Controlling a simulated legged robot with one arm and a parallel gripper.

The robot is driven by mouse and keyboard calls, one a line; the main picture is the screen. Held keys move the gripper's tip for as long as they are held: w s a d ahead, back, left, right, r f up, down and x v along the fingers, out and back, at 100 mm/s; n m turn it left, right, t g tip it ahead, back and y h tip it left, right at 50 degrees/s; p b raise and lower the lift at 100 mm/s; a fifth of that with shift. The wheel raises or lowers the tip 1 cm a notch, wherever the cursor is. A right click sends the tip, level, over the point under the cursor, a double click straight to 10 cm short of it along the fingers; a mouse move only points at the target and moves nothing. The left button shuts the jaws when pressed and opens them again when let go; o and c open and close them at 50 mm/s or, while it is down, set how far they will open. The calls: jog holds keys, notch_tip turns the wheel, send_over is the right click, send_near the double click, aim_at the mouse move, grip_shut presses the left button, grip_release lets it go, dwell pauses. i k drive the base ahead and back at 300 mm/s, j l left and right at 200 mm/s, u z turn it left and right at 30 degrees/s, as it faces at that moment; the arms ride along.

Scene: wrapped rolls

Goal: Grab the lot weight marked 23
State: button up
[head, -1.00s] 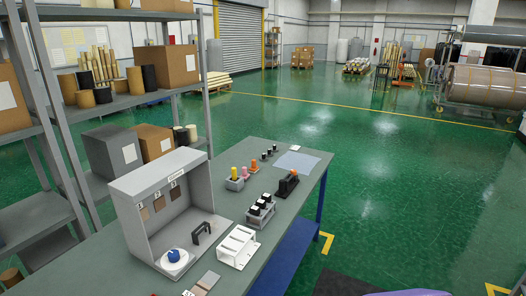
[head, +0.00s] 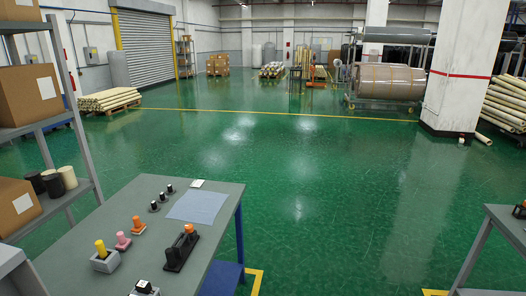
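Three small black pieces (head: 162,197) stand in a row near the far left edge of the grey table (head: 215,245). They look like small weights, but no number can be read on them. No marking 23 is legible anywhere in view. A black-topped piece with a pale label (head: 144,287) is cut off at the bottom edge. My gripper is not in view.
The table also holds yellow (head: 101,249), pink (head: 122,240) and orange (head: 138,225) pieces, a black tool with an orange part (head: 181,248) and a blue sheet (head: 198,206). A shelf with boxes (head: 28,95) stands left. Another table (head: 505,226) is right. Green floor (head: 330,215) between is clear.

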aim_at(163, 199)
jog(key=i+l+z, duration=0.2)
jog(key=i, duration=1.55)
jog(key=i+j+u, duration=0.1)
jog(key=i+u, duration=0.6)
jog(key=u, duration=0.2)
jog(key=i+l+u, duration=0.15)
jog(key=i+u, duration=0.25)
jog(key=i+j+u, duration=0.1)
jog(key=u, duration=0.35)
jog(key=i+u, duration=0.4)
jog(key=i+l+u, duration=0.1)
jog(key=u, duration=0.35)
